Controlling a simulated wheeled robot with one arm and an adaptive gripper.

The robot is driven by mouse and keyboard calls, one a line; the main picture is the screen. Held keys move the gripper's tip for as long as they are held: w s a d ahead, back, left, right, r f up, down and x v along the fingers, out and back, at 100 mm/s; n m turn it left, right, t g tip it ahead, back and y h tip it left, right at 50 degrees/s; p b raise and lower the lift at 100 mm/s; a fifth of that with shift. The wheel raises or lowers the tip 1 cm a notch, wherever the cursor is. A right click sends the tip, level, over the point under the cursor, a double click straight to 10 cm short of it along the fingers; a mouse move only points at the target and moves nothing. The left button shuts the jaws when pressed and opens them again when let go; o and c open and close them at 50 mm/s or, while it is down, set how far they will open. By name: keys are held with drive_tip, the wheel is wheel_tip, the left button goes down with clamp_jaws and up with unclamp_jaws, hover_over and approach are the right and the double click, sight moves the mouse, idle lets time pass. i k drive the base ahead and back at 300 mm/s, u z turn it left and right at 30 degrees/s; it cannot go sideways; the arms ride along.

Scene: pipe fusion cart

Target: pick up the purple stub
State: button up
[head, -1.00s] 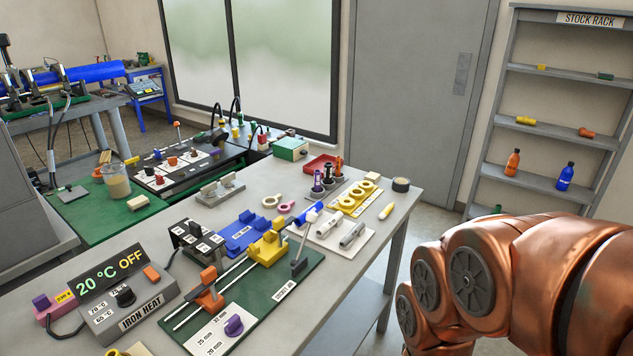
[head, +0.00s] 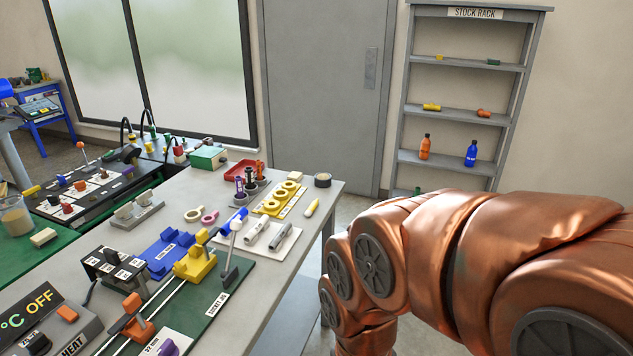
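I cannot single out a purple stub for certain. A purple piece (head: 168,347) shows at the bottom edge, on the white card of the green jig board (head: 205,318), partly cut off. Small purple-topped items (head: 239,184) stand near the red tray at the back of the bench; they are too small to tell apart. The stock rack (head: 468,70) holds a yellow piece (head: 432,107) and an orange-red piece (head: 483,113) on its middle shelf, with no purple seen. My copper arm fills the lower right; my gripper is out of view.
The grey bench (head: 275,292) carries a blue fixture (head: 167,254), a yellow clamp (head: 195,263) and a red tray (head: 241,171). An orange bottle (head: 425,147) and a blue bottle (head: 471,153) stand on the rack. Floor shows between bench and rack.

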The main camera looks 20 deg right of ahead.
sight(239, 183)
drive_tip(key=z, duration=1.4)
drive_tip(key=i, duration=2.65)
drive_tip(key=u, duration=4.05)
drive_tip(key=i, duration=0.5)
drive_tip(key=u, duration=0.1)
